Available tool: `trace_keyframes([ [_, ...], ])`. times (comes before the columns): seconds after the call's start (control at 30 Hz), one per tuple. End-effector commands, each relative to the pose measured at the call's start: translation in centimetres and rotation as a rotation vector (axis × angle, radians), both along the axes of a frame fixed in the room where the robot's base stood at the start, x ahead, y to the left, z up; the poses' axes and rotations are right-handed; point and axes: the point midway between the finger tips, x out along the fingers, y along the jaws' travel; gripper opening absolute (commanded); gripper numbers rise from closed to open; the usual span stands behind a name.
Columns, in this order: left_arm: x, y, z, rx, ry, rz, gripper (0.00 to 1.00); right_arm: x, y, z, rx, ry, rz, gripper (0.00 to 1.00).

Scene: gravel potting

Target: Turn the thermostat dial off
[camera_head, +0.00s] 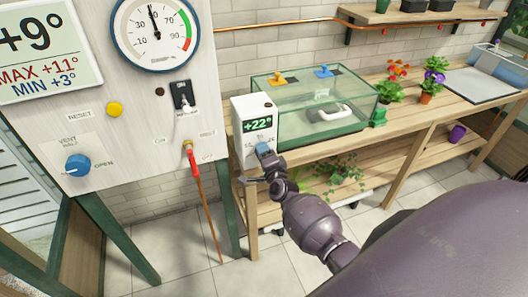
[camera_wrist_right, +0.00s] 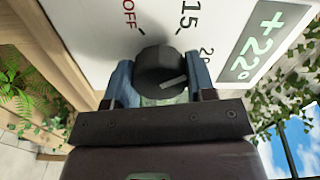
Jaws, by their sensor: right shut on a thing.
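The thermostat is a white box (camera_head: 243,108) at the left end of the bench, with a green display reading +22°. In the right wrist view its round black dial (camera_wrist_right: 160,68) shows close up, with a white pointer line directed to the right, away from the OFF mark at upper left. My right gripper (camera_head: 263,149) is at the lower front of the box. In the right wrist view its blue fingers (camera_wrist_right: 160,85) are shut on the dial, one on each side. The dial is mostly hidden by the gripper in the head view. My left gripper is not in view.
A glass tank (camera_head: 315,105) stands directly right of the thermostat. A white panel with a gauge (camera_head: 155,34), a yellow button (camera_head: 114,109) and a blue vent knob (camera_head: 78,165) stands at left. Potted plants (camera_head: 390,92) are farther right.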

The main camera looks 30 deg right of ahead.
Motion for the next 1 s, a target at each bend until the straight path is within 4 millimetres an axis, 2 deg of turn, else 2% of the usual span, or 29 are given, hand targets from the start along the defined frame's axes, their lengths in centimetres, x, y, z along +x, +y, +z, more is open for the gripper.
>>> trace_keyframes([
  [0.4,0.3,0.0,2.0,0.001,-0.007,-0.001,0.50,0.0,0.0,0.2,-0.384,0.093,0.000,0.27],
  [1.0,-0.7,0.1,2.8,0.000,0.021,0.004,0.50,0.0,0.0,0.2,-0.936,0.226,0.000,0.27],
])
